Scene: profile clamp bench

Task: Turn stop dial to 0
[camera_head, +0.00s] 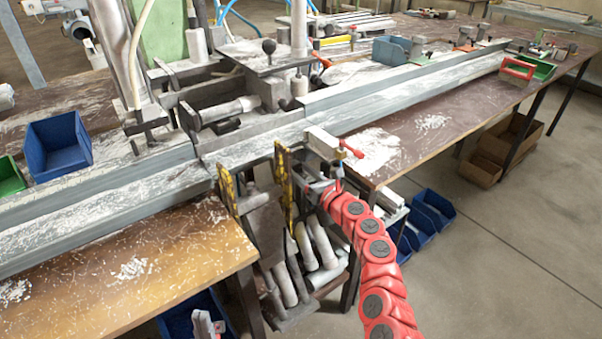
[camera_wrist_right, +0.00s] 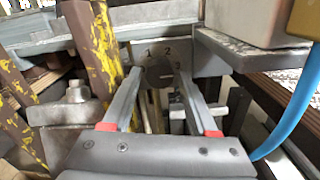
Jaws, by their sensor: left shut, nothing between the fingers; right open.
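The stop dial (camera_wrist_right: 159,73) is a dark round knob on a grey plate under the bench in the right wrist view. The figures 1 and 2 show above it and a 3 at its right; the 0 is not visible, and I cannot tell where the dial points. My right gripper (camera_wrist_right: 160,80) is open, its fingers on either side of the dial; contact is unclear. In the head view my right gripper (camera_head: 326,188) is below the bench's front edge, and the dial is hidden. My left gripper (camera_head: 206,324) is shut and empty at the bottom edge.
Blue bins (camera_head: 425,215) stand below on the right.

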